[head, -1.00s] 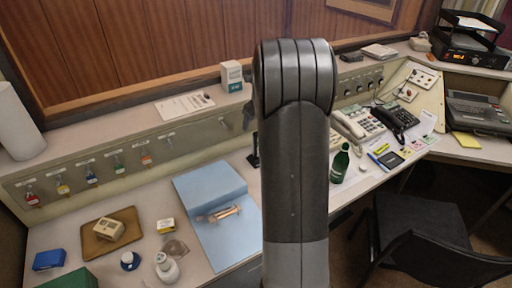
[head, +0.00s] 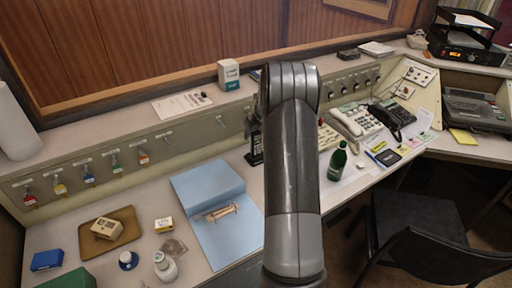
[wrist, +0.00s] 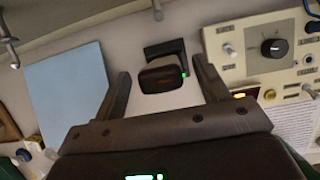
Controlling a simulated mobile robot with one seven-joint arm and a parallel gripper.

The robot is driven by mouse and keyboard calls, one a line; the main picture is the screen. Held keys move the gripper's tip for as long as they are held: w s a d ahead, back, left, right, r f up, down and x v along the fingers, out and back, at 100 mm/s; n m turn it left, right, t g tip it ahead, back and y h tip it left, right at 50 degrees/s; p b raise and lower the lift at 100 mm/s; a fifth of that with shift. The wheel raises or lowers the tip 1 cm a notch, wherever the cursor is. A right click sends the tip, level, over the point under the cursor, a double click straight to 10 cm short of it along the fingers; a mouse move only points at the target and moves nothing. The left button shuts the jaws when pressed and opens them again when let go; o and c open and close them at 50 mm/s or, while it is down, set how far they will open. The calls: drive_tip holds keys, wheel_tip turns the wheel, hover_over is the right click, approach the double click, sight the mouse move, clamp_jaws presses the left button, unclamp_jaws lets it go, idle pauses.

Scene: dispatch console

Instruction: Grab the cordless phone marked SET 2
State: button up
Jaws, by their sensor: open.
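A black cordless phone (wrist: 160,77) stands in a dark cradle (wrist: 166,46) in the wrist view, with a small green light at its side. No SET 2 marking is readable on it. My gripper (wrist: 162,68) is open, one finger on each side of the phone in the picture, and nothing is held. I cannot tell how far the phone is beyond the fingertips. In the head view a dark upright device (head: 255,148), seemingly the same phone, shows partly behind my arm.
A blue folder (head: 207,181) lies left of the phone. A green bottle (head: 338,162) and corded desk phones (head: 391,118) stand to the right. A panel with a dial (wrist: 270,50) is close on the right in the wrist view.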

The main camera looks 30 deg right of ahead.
drive_tip(key=shift+x, duration=1.2)
drive_tip(key=shift+c, duration=0.5)
clamp_jaws()
